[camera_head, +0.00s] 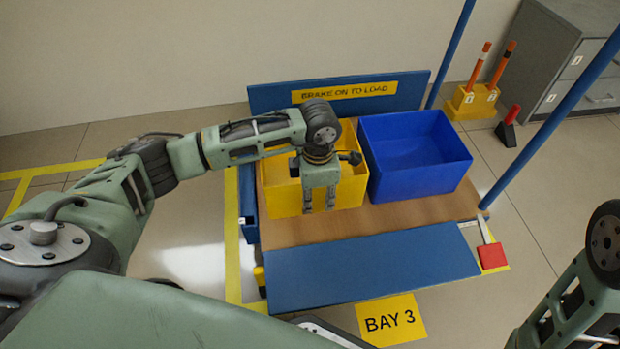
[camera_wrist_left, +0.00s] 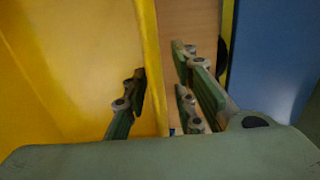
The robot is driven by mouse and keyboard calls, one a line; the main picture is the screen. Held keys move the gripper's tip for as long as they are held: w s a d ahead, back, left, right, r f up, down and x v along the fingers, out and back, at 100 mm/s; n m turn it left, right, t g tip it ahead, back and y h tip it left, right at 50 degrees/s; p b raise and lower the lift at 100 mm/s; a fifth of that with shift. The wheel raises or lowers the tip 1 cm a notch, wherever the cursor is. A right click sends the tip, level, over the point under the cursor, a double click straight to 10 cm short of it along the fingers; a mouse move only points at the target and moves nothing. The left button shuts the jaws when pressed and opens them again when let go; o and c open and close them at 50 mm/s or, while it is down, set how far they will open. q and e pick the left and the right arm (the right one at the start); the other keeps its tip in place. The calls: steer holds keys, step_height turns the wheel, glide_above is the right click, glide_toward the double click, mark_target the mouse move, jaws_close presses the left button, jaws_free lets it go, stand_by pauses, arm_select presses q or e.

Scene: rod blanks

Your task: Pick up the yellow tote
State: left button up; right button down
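The yellow tote (camera_head: 280,197) stands on the wooden deck (camera_head: 390,222) of a blue cart, left of a blue tote. My left gripper (camera_head: 319,199) points down at the yellow tote's near side in the head view. It also shows in the left wrist view (camera_wrist_left: 166,100), with its fingers apart. There, the yellow tote's wall (camera_wrist_left: 152,50) runs between the fingers, one finger over the tote's interior and the other on the outer side. A gap shows beside the wall, so the fingers are not closed on it. My right gripper is out of view.
The blue tote (camera_head: 415,165) stands close on the right. A blue back panel (camera_head: 275,97) and blue posts (camera_head: 545,125) border the cart. A blue front panel (camera_head: 370,275) and red pedal (camera_head: 492,256) lie nearer me. A grey cabinet (camera_head: 572,70) stands back right.

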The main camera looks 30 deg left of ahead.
arm_select(q)
steer(key=shift+c, duration=0.4)
jaws_close()
steer(key=shift+w+r, duration=0.1)
steer(key=shift+r, duration=0.05)
